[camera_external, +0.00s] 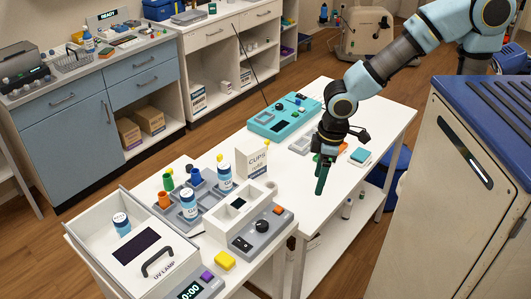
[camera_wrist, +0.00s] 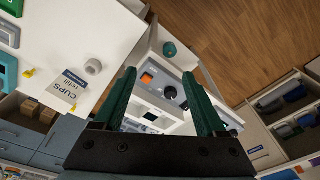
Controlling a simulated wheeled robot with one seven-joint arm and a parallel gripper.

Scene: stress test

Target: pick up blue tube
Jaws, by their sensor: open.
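A short blue tube (camera_external: 196,177) stands upright in the grey holder on the near white table, beside a green tube (camera_external: 168,182) and behind an orange tube (camera_external: 163,200). My gripper (camera_external: 320,188) hangs in the air at the right of this holder, fingers pointing down, well apart from the blue tube. In the wrist view my gripper (camera_wrist: 159,74) shows two dark green fingers spread wide with nothing held between them. I cannot make out the blue tube in the wrist view.
White bottles with blue labels (camera_external: 190,204) stand near the tubes. A UV lamp box (camera_external: 140,250) is at front left.

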